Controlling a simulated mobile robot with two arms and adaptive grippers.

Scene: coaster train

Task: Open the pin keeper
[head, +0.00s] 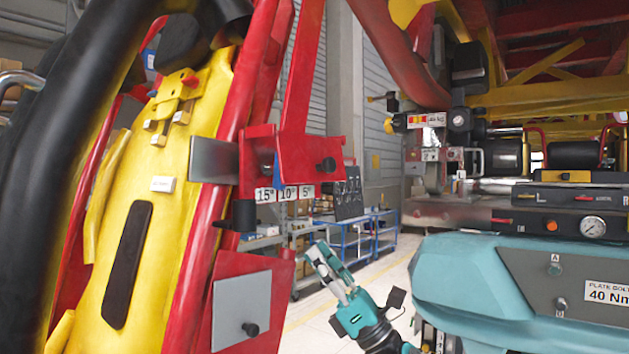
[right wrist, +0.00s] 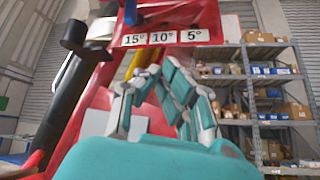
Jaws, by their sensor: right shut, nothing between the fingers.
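I cannot tell for certain which part is the pin keeper. My right gripper (head: 318,254) is shut and empty, right of the lower plate and below the strip, apparently apart from both. Its fingers also fill the right wrist view (right wrist: 150,78). My left gripper is out of view.
A yellow seat shell (head: 165,190) and a thick black bar (head: 85,130) fill the left. A teal machine (head: 465,285) with a gauge (head: 592,227) stands at right. Shelving (right wrist: 275,95) and blue carts (head: 375,235) stand behind. Open floor (head: 385,275) lies between.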

